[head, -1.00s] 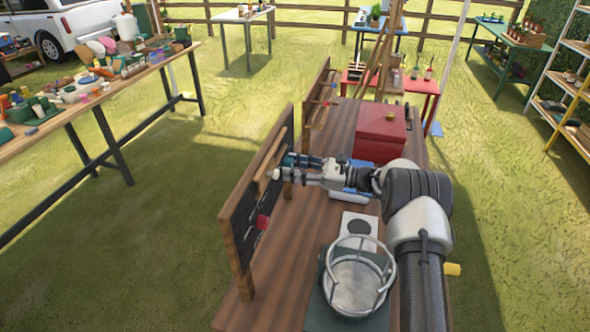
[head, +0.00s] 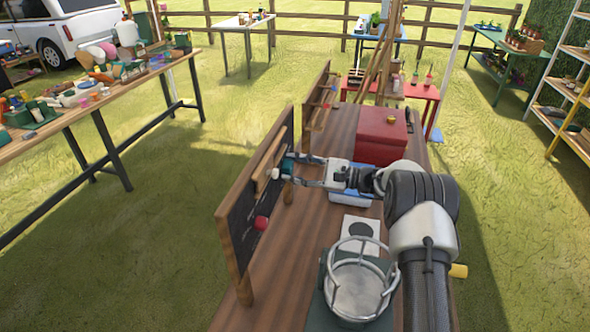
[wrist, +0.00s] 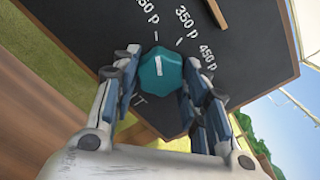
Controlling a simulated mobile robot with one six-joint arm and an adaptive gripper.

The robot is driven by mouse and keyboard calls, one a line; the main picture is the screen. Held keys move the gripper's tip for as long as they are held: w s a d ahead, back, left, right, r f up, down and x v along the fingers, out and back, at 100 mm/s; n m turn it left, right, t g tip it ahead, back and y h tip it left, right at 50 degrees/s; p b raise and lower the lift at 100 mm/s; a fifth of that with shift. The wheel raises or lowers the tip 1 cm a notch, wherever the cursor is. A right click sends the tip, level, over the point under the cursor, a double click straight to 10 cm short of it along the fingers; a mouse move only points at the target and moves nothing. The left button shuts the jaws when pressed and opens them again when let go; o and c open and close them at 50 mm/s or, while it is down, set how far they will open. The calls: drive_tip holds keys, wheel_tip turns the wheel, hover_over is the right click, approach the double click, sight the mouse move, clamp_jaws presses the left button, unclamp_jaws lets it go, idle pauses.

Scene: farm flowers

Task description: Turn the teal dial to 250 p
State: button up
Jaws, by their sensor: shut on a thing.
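The teal dial (wrist: 160,76) is a faceted knob on an upright dark board (wrist: 230,50). In the wrist view my gripper (wrist: 158,82) has one finger on each side of it and is shut on it. The dial's white line points up toward a tick below a label ending in "50 p", whose first digit is cut off. Labels "350 p" and "450 p" follow to the right. In the head view the teal dial (head: 288,165) shows between the fingers of my gripper (head: 287,168), at the board's face.
A red knob (head: 262,222) sits lower on the same board. On the wooden table (head: 290,255) stand a wire-topped round container (head: 357,285), a white card with a dark disc (head: 361,229) and a red box (head: 380,135). A second board (head: 318,105) stands behind.

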idle(0.4)
drive_tip(key=o, duration=1.1)
drive_tip(key=shift+c, duration=0.2)
drive_tip(key=v, duration=1.2)
